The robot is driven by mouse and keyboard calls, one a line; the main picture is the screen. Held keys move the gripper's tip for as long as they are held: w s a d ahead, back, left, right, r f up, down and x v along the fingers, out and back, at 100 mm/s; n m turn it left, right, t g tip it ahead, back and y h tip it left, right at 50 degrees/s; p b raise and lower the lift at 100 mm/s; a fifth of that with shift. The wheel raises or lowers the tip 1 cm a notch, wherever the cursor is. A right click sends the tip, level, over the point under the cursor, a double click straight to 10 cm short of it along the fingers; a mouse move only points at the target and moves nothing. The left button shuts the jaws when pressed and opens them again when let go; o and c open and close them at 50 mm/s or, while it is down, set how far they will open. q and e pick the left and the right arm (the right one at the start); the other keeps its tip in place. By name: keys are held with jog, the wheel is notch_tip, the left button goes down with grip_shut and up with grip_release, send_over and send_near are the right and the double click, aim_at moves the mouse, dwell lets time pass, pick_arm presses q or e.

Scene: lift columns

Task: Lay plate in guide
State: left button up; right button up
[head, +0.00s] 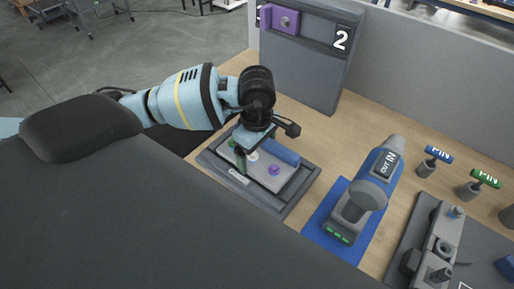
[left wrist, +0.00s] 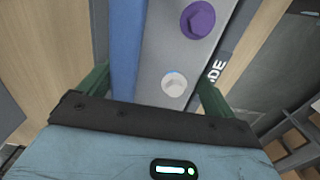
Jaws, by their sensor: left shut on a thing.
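The plate (head: 263,176) is a light grey bar with purple, white and green knobs and a blue strip along one long side. It shows close up in the left wrist view (left wrist: 163,53) with a purple knob and a white knob. The guide (head: 268,202) is a dark framed tray on the bench. My left gripper (head: 245,157) is shut on the plate, its green fingers on either side of the plate and blue strip. The plate lies over the guide's inside, roughly lined up with it; I cannot tell whether it touches the bottom. My right gripper is out of view.
A grey-and-blue power tool (head: 367,196) stands on a blue mat (head: 322,229) right of the guide. Blue (head: 438,154) and green (head: 486,178) PIN handles stand farther right. A grey panel marked 2 (head: 310,57) stands behind. A dark fixture (head: 425,262) sits front right.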

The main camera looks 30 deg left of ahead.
pick_arm(q)
jog(key=shift+f, duration=0.1)
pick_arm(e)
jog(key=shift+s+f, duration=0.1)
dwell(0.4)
pick_arm(q)
jog(key=o, duration=1.1)
jog(key=shift+c, duration=0.8)
jog(key=shift+o, duration=0.9)
jog(key=shift+f, duration=0.1)
jog(key=shift+r, duration=0.8)
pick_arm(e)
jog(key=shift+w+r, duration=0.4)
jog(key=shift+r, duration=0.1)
pick_arm(q)
jog(key=shift+r+p, duration=0.3)
jog(key=shift+p, duration=0.05)
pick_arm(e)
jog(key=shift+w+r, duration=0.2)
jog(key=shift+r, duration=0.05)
